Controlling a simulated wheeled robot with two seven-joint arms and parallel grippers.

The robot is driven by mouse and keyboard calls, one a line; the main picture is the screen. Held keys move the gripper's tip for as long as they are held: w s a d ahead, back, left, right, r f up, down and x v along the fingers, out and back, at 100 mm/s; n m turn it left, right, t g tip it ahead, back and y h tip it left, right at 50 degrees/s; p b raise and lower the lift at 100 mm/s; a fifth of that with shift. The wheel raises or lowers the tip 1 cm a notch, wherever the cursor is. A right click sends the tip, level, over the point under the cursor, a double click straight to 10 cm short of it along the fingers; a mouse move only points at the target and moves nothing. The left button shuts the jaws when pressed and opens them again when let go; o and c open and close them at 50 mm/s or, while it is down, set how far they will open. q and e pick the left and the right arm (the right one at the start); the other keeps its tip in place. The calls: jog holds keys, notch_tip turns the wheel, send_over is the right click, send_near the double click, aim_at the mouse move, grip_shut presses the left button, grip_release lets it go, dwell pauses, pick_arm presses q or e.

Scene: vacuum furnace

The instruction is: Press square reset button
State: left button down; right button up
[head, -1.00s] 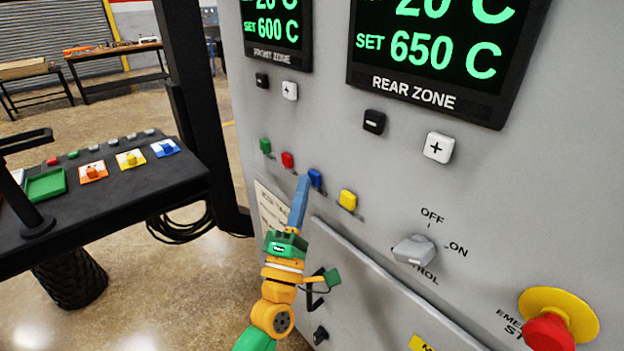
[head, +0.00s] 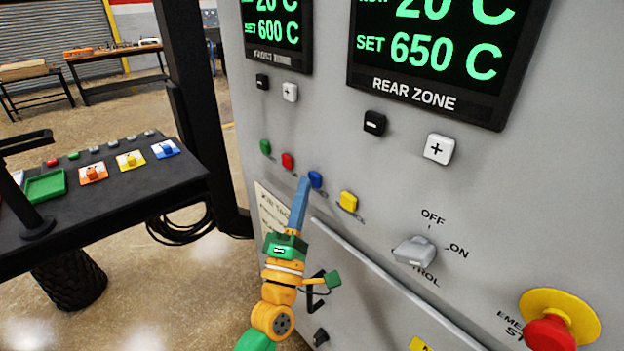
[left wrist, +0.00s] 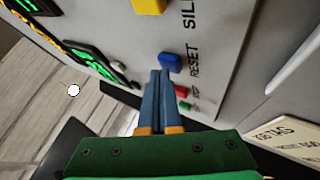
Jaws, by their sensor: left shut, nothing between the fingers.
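The square blue reset button (head: 315,179) is on the grey furnace panel, in a row with a green, a red and a yellow button. In the left wrist view the blue button (left wrist: 169,63) sits beside the printed word RESET. My left gripper (head: 304,182) is shut and empty, its blue fingers pointing at the panel. Its fingertips (left wrist: 160,72) are right at the blue button's edge and overlap it slightly in view; I cannot tell whether they touch it. My right gripper is not in view.
Close to the blue button are the red button (head: 288,160), the green button (head: 265,147) and the yellow button (head: 348,201). A grey control knob (head: 414,251) and a red emergency stop (head: 550,333) lie to the lower right. A black console (head: 120,190) stands at left.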

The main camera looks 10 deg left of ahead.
pick_arm(q)
jog(key=shift+s+a, duration=0.35)
jog(key=shift+s, duration=0.15)
jog(key=s+a+p, duration=0.1)
jog(key=s, duration=0.1)
jog(key=s+a, duration=0.2)
jog(key=shift+p, duration=0.35)
dwell(0.3)
